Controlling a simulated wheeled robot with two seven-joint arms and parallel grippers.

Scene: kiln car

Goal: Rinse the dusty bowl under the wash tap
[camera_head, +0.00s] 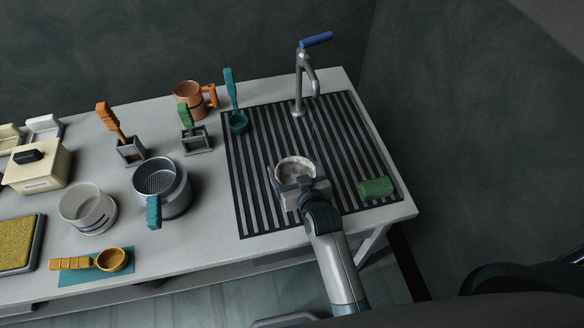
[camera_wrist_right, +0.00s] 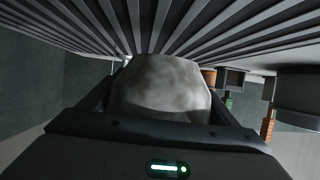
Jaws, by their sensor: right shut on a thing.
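The dusty bowl (camera_head: 295,168) is pale grey with blotchy patches and sits over the slatted drain grid, in front of the tap. My right gripper (camera_head: 304,184) is shut on it from the near side. In the right wrist view the bowl (camera_wrist_right: 160,88) fills the space between the fingers, its wall mottled grey. I cannot tell whether the bowl touches the grid. The wash tap (camera_head: 300,85) stands at the grid's back edge, with a blue lever (camera_head: 316,40) on top. Its spout is behind the bowl, not directly above it. My left gripper is out of view.
A green sponge-like block (camera_head: 376,188) lies on the drain grid (camera_head: 340,140), right of the bowl. A teal ladle (camera_head: 236,120) stands at the grid's left edge. Left of it are a copper mug (camera_head: 190,98), a grey strainer pot (camera_head: 162,185) and a white pot (camera_head: 88,208).

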